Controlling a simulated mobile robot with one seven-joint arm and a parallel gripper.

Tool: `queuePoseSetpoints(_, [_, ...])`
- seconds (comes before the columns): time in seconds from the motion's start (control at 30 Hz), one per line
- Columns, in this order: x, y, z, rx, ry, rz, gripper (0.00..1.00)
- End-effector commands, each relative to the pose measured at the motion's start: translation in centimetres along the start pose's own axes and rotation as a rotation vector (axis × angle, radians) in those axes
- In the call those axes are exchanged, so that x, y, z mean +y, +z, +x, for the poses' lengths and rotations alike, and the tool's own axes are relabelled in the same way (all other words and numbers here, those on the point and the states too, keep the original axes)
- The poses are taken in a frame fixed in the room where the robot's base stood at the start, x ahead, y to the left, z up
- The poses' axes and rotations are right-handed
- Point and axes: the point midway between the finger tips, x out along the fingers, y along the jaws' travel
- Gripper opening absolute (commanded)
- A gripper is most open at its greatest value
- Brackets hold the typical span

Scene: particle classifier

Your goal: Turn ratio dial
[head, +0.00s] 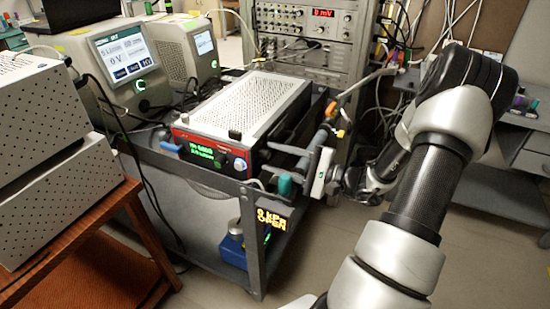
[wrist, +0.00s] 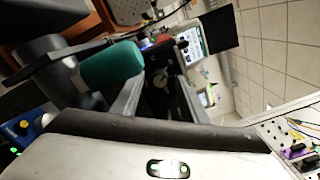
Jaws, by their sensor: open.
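A box unit with a perforated white top (head: 265,100) stands on the dark cart. Its red-edged black front has a green lit display (head: 202,152) and a pale round knob (head: 240,163) to the right of the display. I cannot read a label that marks the ratio dial. My gripper (head: 296,161) is open and empty at the cart's front right corner, to the right of the knob and apart from it. In the wrist view my two fingers (wrist: 160,98) are spread, with the dark front of equipment showing between them.
A teal handle (head: 284,184) is close below my gripper; it also shows large beside the left finger in the wrist view (wrist: 112,65). Instruments with screens (head: 124,55) stand behind left.

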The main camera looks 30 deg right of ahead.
Motion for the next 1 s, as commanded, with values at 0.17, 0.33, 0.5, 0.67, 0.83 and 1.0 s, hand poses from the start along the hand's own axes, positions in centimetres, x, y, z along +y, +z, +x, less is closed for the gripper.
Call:
queuePoseSetpoints(0.17, [-0.2,-0.1,-3.1,0.006,-0.002,0.001,0.40])
queuePoseSetpoints(0.33, [-0.2,-0.1,-7.4,0.006,-0.002,0.000,0.40])
queuePoseSetpoints(0.5, [-0.1,0.0,-11.5,0.006,-0.002,0.001,0.40])
queuePoseSetpoints(0.67, [0.0,0.0,-14.6,0.006,-0.001,0.002,0.40])
queuePoseSetpoints(0.83, [0.0,0.0,-16.4,0.004,0.000,0.001,0.40])
queuePoseSetpoints(1.0, [0.1,0.0,-16.9,0.003,0.000,0.002,0.40])
